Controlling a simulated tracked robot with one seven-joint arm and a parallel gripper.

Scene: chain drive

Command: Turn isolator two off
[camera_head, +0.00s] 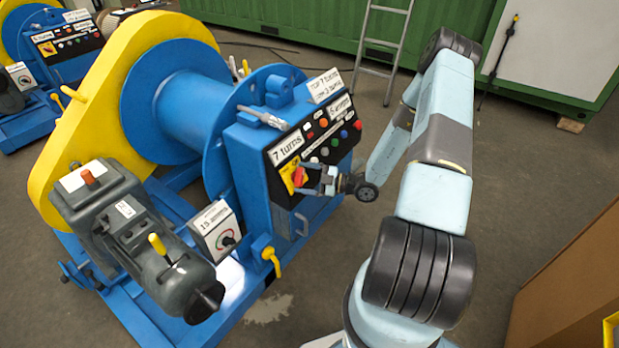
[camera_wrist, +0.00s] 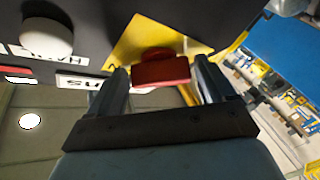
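A red rotary handle on a yellow plate (camera_head: 294,174) sits at the lower left of the black control panel on the near blue winch. The red handle (camera_wrist: 160,72) is seen close up in the wrist view, lying crosswise over its yellow plate. My gripper (camera_head: 314,180) is at the panel, reaching in from the right. Its fingers (camera_wrist: 163,80) stand wide apart, one at each end of the handle. Whether they touch it I cannot tell. I cannot read an isolator number on the plate.
The panel (camera_head: 315,135) carries several coloured buttons and a "7 turns" label. A white round knob (camera_wrist: 46,37) is left of the handle in the wrist view. A yellow-handled valve (camera_head: 267,253) sits below. A second winch (camera_head: 50,60) stands behind; a ladder (camera_head: 384,45) leans on the green container.

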